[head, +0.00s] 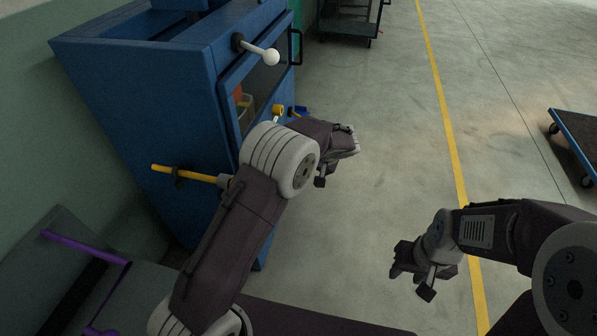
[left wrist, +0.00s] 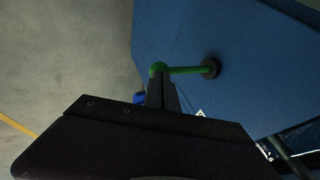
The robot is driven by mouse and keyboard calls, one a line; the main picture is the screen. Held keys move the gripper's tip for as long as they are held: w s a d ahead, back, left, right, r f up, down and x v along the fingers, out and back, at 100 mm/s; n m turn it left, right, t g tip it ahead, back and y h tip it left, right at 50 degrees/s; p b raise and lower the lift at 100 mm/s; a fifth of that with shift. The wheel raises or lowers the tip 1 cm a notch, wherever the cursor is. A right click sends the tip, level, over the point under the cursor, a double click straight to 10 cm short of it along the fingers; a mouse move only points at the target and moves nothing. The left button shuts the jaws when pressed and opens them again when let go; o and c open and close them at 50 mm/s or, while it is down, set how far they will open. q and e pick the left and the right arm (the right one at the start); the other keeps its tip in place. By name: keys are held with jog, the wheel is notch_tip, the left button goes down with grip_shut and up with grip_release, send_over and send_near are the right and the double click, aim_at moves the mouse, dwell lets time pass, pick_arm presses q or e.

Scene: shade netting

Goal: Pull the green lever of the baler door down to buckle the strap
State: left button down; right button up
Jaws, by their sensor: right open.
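The green lever (left wrist: 185,70) shows in the left wrist view. It is a short green rod with a round green knob (left wrist: 157,69), sticking out from a dark round mount on a blue panel. A dark finger of my left gripper (left wrist: 164,92) reaches up to just below the knob; I cannot tell whether it touches. In the head view my left gripper (head: 350,142) is beside the front of the blue baler (head: 180,110), and the green lever is not visible there. My right gripper (head: 398,262) is open and empty over the floor, well away from the baler.
The baler also carries a white-knobbed lever (head: 258,52), a yellow lever (head: 195,174) and a blue lever (head: 300,110). A dark cart (head: 350,18) stands at the back, another (head: 580,135) at the right. The floor between is clear.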

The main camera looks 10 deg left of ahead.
pick_arm(q)
jog(key=shift+y, duration=0.6)
jog(key=shift+f+b, duration=1.75)
jog(key=shift+f, duration=0.55)
pick_arm(e)
jog(key=shift+f, duration=2.4)
